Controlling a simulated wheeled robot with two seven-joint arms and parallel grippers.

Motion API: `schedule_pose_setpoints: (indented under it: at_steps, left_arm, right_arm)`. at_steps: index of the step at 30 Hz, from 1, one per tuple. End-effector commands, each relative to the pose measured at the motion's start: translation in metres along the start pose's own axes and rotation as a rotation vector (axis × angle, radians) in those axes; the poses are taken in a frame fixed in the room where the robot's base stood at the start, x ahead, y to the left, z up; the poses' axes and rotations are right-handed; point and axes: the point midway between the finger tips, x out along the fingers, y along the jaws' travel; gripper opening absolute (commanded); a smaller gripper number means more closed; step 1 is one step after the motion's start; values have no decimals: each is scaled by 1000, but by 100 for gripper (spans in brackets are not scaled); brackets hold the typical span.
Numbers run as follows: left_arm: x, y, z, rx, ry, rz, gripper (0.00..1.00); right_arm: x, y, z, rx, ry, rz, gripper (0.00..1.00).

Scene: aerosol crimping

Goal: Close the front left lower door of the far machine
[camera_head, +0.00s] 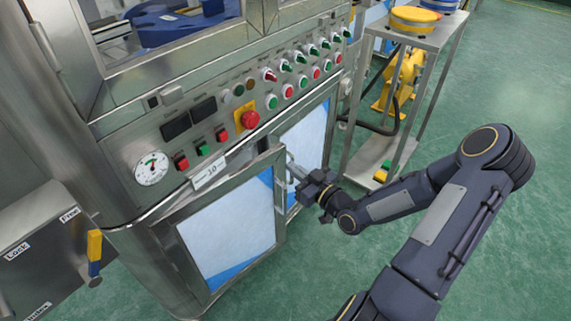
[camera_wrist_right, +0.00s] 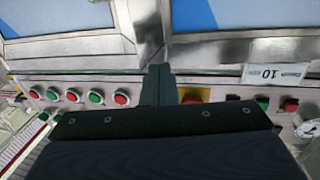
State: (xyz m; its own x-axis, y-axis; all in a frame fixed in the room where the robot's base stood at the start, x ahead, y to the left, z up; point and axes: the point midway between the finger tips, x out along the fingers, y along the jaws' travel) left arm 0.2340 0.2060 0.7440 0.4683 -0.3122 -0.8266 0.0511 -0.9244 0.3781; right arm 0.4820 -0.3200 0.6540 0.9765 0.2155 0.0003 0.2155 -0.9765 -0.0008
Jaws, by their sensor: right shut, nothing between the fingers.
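The front left lower door (camera_head: 225,235) of the machine has a metal frame around a pale window. In the head view it stands slightly ajar, its right edge out from the machine front. My right gripper (camera_head: 293,168) is shut and empty beside that right edge, in front of the neighbouring lower door (camera_head: 307,138). I cannot tell whether it touches the door. In the right wrist view, which is upside down, the shut fingers (camera_wrist_right: 160,85) lie by the gap between the two doors, with the left door (camera_wrist_right: 240,45) on the right. My left gripper is not in view.
A control panel (camera_head: 218,119) with buttons, a gauge and a red emergency knob (camera_head: 250,119) juts above the doors. A metal stand (camera_head: 434,42) is at the right. A grey box (camera_head: 45,245) with a yellow handle (camera_head: 94,245) is at the left.

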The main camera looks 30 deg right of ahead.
Motion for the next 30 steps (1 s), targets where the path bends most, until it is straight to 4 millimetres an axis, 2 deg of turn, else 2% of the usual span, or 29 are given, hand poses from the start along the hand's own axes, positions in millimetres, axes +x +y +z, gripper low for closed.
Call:
schedule_pose_setpoints:
  at_steps: [3,7,22,27,30]
  left_arm:
    - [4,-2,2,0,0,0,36]
    - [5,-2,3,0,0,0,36]
    - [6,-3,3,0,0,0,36]
    - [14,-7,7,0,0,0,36]
    - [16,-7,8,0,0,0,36]
  right_arm:
    - [20,-1,1,1,2,-2,0]
    - [33,0,0,-1,1,-1,0]
    - [42,0,0,-1,1,-6,0]
    - [71,2,2,-5,6,-81,0]
    - [78,11,1,-4,0,-85,0]
